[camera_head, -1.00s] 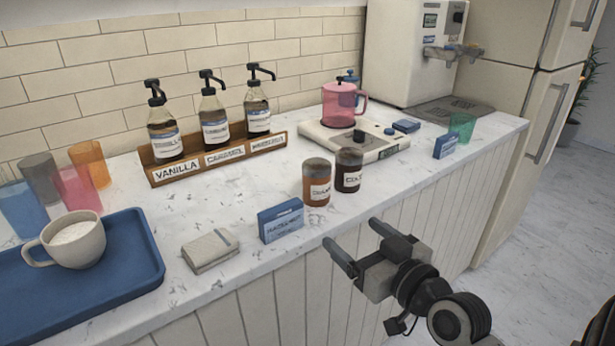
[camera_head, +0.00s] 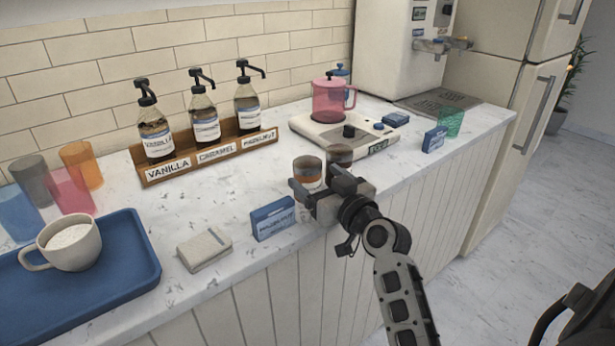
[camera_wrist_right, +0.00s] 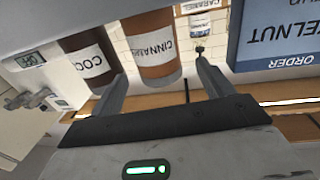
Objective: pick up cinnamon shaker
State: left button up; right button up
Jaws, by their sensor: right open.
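The cinnamon shaker (camera_head: 307,170) is a brown-orange jar with a white label, standing near the counter's front edge. In the right wrist view, the cinnamon shaker (camera_wrist_right: 150,50) appears upside down, label partly readable, in line with the gap between my fingers. My right gripper (camera_head: 318,183) is open at the counter's front edge, just in front of the shaker, and hides its lower part. In the right wrist view, the gripper's fingertips (camera_wrist_right: 160,74) are apart, one toward each side of the shaker, with nothing gripped. My left gripper does not show.
A dark cocoa jar (camera_head: 340,154) stands close to the right of the shaker. A blue hazelnut order box (camera_head: 273,219) stands to its left, also near in the wrist view (camera_wrist_right: 272,38). Behind are a syrup rack (camera_head: 212,158) and a scale (camera_head: 310,127) with a pink pitcher (camera_head: 329,100).

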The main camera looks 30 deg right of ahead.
jog(key=shift+w+d, duration=0.1)
jog(key=shift+w, duration=1.3)
jog(key=c, duration=1.1)
jog(key=shift+r, duration=0.1)
jog(key=shift+c, duration=0.2)
